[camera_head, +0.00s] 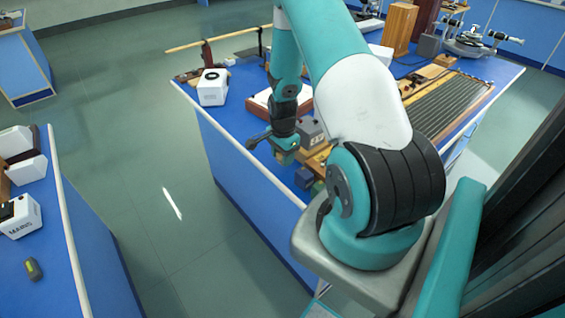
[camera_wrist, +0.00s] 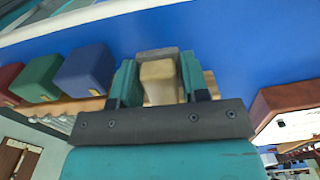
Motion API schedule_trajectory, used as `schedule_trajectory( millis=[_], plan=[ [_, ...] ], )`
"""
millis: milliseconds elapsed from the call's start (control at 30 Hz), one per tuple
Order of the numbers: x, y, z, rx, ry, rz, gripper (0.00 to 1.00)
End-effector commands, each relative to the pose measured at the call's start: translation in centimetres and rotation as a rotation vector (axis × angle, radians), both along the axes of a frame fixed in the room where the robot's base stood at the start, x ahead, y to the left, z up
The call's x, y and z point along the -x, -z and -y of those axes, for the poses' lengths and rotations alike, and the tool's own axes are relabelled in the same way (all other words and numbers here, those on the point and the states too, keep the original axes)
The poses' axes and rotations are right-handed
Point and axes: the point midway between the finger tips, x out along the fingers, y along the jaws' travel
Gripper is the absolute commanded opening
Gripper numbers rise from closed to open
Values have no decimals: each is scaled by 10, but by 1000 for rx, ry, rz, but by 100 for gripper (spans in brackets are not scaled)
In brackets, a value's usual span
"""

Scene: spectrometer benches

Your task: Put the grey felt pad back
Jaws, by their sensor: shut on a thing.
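My gripper (camera_wrist: 158,80) is shut on a small block, seen in the wrist view between the two teal fingers. The block has a beige part (camera_wrist: 158,72) and a greyish part (camera_wrist: 157,53) beyond it. I take it to be the grey felt pad. In the head view my gripper (camera_head: 287,156) hangs at the near edge of the blue bench (camera_head: 232,140). The held piece cannot be made out clearly there.
In the wrist view a blue block (camera_wrist: 88,70), a green block (camera_wrist: 38,78) and a red block (camera_wrist: 9,82) stand in a row beside my gripper. In the head view a white device (camera_head: 212,88) stands at the bench's left end. Open floor (camera_head: 150,200) lies left of the bench.

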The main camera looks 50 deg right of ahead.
Motion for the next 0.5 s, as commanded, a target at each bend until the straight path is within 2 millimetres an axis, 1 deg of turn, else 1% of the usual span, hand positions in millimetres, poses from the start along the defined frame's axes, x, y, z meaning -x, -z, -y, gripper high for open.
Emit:
schedule_trajectory(
  millis=[200,267,500],
  plan=[
    [1,29,-1,-2,0,-3,16],
    [1,35,0,-1,0,-2,16],
    [0,39,0,0,0,1,16]
  ],
)
